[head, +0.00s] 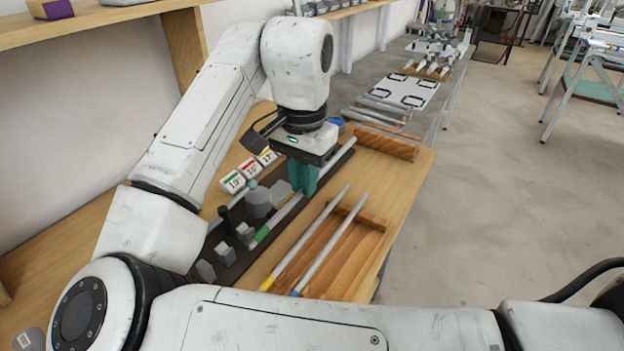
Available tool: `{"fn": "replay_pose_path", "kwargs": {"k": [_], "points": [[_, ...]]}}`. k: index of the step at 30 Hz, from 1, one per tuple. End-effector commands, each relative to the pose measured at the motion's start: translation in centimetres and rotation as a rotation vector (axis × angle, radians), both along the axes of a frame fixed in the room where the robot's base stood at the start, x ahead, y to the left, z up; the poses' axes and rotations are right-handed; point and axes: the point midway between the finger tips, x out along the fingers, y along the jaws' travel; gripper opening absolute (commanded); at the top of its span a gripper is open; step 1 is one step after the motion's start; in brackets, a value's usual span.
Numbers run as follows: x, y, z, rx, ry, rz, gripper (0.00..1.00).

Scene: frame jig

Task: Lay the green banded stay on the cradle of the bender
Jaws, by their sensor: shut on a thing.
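The green banded stay is a slim pale tube (281,217) with a green band (262,233) near its near end. My gripper (303,188), with teal fingers, is shut on it; the fingers hide part of the tube. The stay runs lengthwise over the bender, whose dark base plate (232,271) carries grey blocks (245,232), a grey round die (258,202) and a black upright peg (225,219). The cradle cannot be clearly told apart from the other blocks. I cannot tell whether the stay touches the bender or hangs just above it.
A wooden rack (360,247) right of the bender holds a yellow banded tube (310,236) and a blue banded tube (334,240). Small numbered blocks (232,181) stand behind the bender. Another wooden rack (385,142) and grey tubes lie farther off.

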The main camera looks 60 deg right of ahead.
Motion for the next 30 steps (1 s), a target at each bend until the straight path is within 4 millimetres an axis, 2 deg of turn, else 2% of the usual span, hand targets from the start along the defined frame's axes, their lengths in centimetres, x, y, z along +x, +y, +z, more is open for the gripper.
{"fn": "replay_pose_path", "kwargs": {"k": [30], "points": [[5.5,0.5,0.1,0.0,0.0,0.002,0.0]]}}
